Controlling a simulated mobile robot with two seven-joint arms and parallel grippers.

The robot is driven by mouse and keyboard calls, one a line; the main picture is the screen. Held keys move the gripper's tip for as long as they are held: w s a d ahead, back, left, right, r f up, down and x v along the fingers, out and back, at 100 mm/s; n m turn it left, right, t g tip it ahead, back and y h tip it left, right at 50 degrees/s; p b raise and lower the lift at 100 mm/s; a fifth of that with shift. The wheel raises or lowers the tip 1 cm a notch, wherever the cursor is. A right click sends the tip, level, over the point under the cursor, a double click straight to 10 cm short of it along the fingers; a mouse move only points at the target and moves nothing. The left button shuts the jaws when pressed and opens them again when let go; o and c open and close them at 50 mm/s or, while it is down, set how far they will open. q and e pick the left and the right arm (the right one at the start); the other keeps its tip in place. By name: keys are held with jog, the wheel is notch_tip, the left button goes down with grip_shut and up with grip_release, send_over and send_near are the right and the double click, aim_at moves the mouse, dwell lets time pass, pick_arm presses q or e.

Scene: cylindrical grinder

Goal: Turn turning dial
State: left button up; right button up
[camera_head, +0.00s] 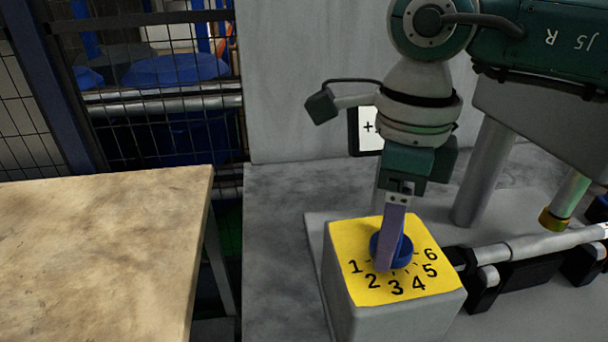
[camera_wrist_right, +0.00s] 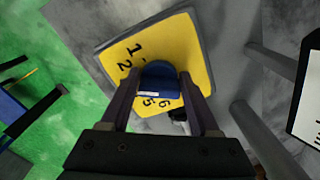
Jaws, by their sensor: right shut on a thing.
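The blue turning dial (camera_head: 400,249) sits on a yellow plate (camera_head: 350,239) with numbers 1 to 6, on top of a grey box. My right gripper (camera_head: 388,262) comes down from above and is shut on the dial; one finger hides part of it in the head view. In the right wrist view the dial (camera_wrist_right: 158,80) lies between the two fingers of my right gripper (camera_wrist_right: 160,92), with a white mark on its near side. The finger and the tilt of the view make the exact number the dial points to hard to tell. My left gripper is not in view.
A wooden table (camera_head: 100,250) stands at the left, apart from the grey machine bed. A metal shaft (camera_head: 545,243) lies right of the dial box. A grey post (camera_head: 485,180) stands behind. A wire fence (camera_head: 160,120) is at the back left.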

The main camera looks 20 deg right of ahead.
jog(key=shift+n+b, duration=0.7)
jog(key=shift+n, duration=0.6)
jog(key=shift+a, duration=0.1)
jog(key=o, duration=1.3)
jog(key=shift+r, duration=0.1)
notch_tip(320, 180, up, 10)
jog(key=shift+f, duration=0.1)
